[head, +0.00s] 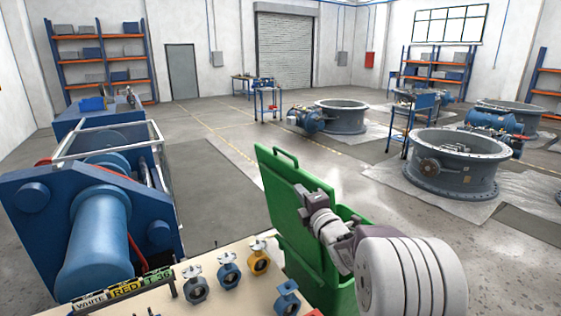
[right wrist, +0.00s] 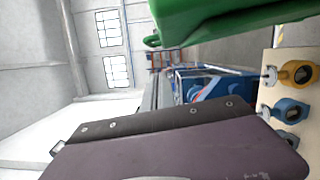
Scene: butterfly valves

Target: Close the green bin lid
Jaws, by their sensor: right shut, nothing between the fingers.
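The green bin (head: 349,212) stands right of the table corner. Its green lid (head: 280,185) is raised nearly upright at the bin's left side, with a handle along its top edge. My right gripper (head: 303,194) is shut and empty, in front of the lid's right part in the head view. It hides part of the lid and bin, and I cannot tell whether it touches the lid. In the right wrist view, a green panel of the bin or lid (right wrist: 225,22) fills the top, above my dark gripper body. My left gripper is not in view.
A wooden table (head: 228,270) at the bottom holds several small valves, including a yellow one (head: 259,258). A blue machine (head: 95,225) stands left. Large grey valve rings (head: 455,165) lie at right. The floor beyond the bin is open.

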